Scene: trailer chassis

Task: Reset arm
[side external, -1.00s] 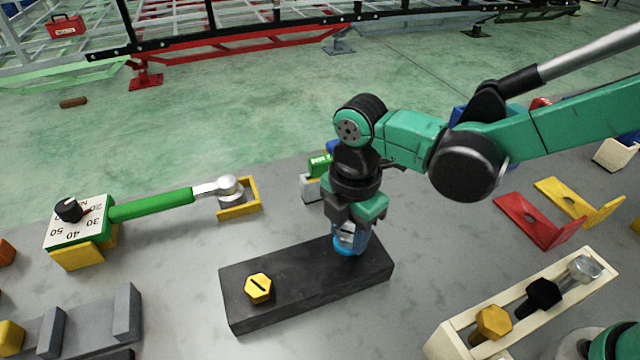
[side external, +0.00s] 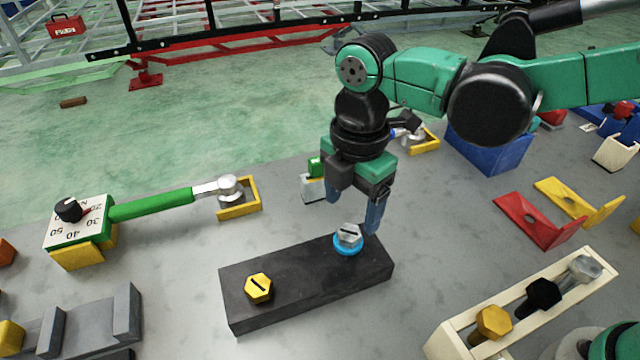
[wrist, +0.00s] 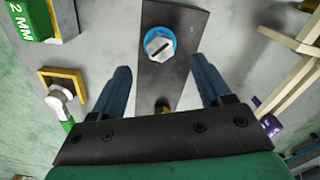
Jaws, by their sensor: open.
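My gripper (side external: 354,212) is open and empty, held above the black block (side external: 305,274). Its two blue fingers point down, just above and around a silver hex bolt (side external: 348,235) with a dark slot on top. The silver bolt sits on a blue ring (side external: 347,250) at the right end of the block. A yellow hex bolt (side external: 258,288) sits at the block's left end. In the wrist view the silver bolt (wrist: 159,45) shows ahead of the open fingers (wrist: 161,88), with clear space around it. The yellow bolt is partly hidden there by the gripper body.
A green torque wrench (side external: 152,205) lies left. A cream rack (side external: 525,305) with several bolts stands right front. Red (side external: 540,222) and yellow (side external: 580,205) brackets lie at right, a blue bin (side external: 490,148) behind. Grey blocks (side external: 85,325) stand at front left.

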